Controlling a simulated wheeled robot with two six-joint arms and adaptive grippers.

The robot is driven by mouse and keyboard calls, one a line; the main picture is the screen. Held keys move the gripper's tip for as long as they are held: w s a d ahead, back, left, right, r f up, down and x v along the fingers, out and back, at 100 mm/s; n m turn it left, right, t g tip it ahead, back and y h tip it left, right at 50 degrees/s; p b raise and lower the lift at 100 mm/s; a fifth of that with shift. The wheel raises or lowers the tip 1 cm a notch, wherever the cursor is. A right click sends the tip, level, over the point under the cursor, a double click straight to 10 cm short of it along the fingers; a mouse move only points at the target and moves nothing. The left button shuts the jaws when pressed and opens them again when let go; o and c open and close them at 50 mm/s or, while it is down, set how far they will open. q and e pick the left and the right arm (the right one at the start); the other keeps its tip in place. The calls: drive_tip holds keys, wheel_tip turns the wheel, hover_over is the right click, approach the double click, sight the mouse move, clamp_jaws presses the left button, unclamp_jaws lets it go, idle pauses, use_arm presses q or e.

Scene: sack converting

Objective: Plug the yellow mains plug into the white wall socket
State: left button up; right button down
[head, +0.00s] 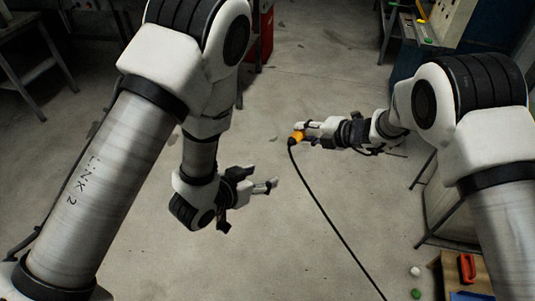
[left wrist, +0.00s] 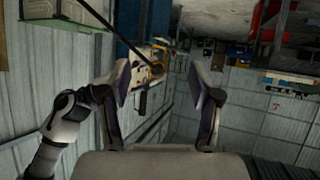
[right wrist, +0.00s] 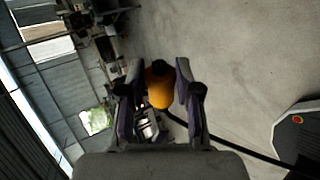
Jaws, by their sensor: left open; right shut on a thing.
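The yellow mains plug (head: 297,136) is held in the air in the middle of the head view. My right gripper (head: 311,129) is shut on it. In the right wrist view the plug (right wrist: 160,88) sits between the two fingers, and its black cable (head: 335,231) hangs away to the lower right in the head view. My left gripper (head: 262,180) is open and empty, to the left of and below the plug in the head view. I cannot make out the white wall socket in any view.
A wooden box with an orange-red item (head: 467,267) stands at the lower right. A white ball (head: 415,271) and a green ball (head: 416,293) are beside it. A red cabinet (head: 267,32) and a dark table (head: 25,42) stand at the back. The middle floor is clear.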

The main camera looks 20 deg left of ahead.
use_arm(q)
drive_tip(key=m+t, duration=0.1)
approach(292, 143)
drive_tip(key=s, duration=0.2)
use_arm(e)
drive_tip(key=shift+r, duration=0.1)
drive_tip(key=shift+s, duration=0.1)
use_arm(q)
drive_tip(key=x, duration=1.2)
drive_tip(key=shift+w+a+r, duration=0.25)
drive_tip(key=shift+w+r, duration=0.05)
drive_tip(key=shift+w, duration=0.05)
clamp_jaws()
use_arm(e)
drive_tip(key=shift+a, duration=0.1)
use_arm(q)
drive_tip(key=shift+h, duration=0.3)
use_arm(e)
drive_tip(key=c, duration=0.7)
unclamp_jaws()
use_arm(q)
drive_tip(key=shift+r, duration=0.1)
